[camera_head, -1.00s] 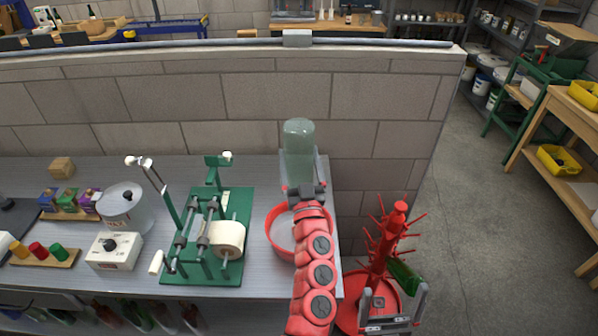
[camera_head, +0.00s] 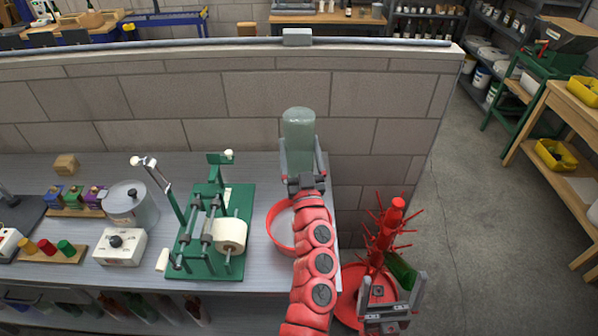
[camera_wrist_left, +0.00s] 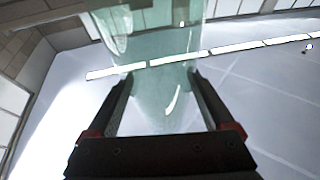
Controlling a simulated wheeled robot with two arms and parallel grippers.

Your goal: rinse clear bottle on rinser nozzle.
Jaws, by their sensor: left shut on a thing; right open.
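The clear bottle (camera_head: 299,130), pale greenish glass, is held upside down, its rounded base up, in front of the block wall. My left gripper (camera_head: 302,168) is shut on it, one finger on each side. The bottle also shows between the fingers in the left wrist view (camera_wrist_left: 160,75). A red round basin (camera_head: 276,232), likely the rinser's, sits below and nearer on the bench, partly covered by my left arm. No nozzle can be made out. My right gripper (camera_head: 391,297) is open at the lower right, beside the red bottle tree.
The red bottle tree (camera_head: 377,250) with a green bottle (camera_head: 402,270) stands right of the bench. A green labelling machine (camera_head: 205,240) with a paper roll stands left of the basin. The block wall (camera_head: 220,105) closes off the back.

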